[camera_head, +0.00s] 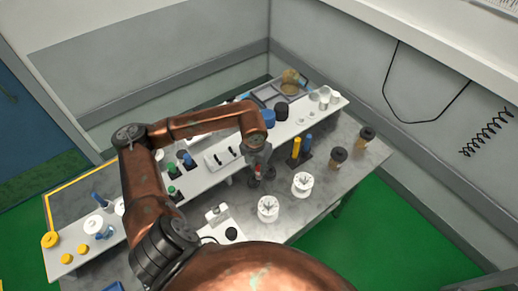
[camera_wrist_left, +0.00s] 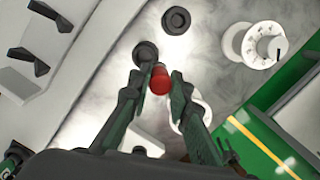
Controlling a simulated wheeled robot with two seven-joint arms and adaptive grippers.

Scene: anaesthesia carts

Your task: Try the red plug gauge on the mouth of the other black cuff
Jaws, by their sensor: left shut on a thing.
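My left gripper (camera_head: 260,162) is shut on the red plug gauge (camera_head: 257,173) and holds it over the bench. In the left wrist view the gauge's round red end (camera_wrist_left: 160,82) shows between the fingertips (camera_wrist_left: 156,88). One black cuff (camera_wrist_left: 145,52) lies just beyond the fingertips, very close to the gauge; I cannot tell whether they touch. A second black cuff (camera_wrist_left: 176,20) lies farther off, its dark mouth facing the camera. In the head view the two cuffs are small dark shapes beside the gripper, partly hidden by it. My right gripper is not in view.
Two white dial-like pieces (camera_head: 302,184) (camera_head: 267,208) stand in front of the gripper. A raised white shelf (camera_head: 207,176) with black hooks runs behind. Bare grey bench lies between the pieces.

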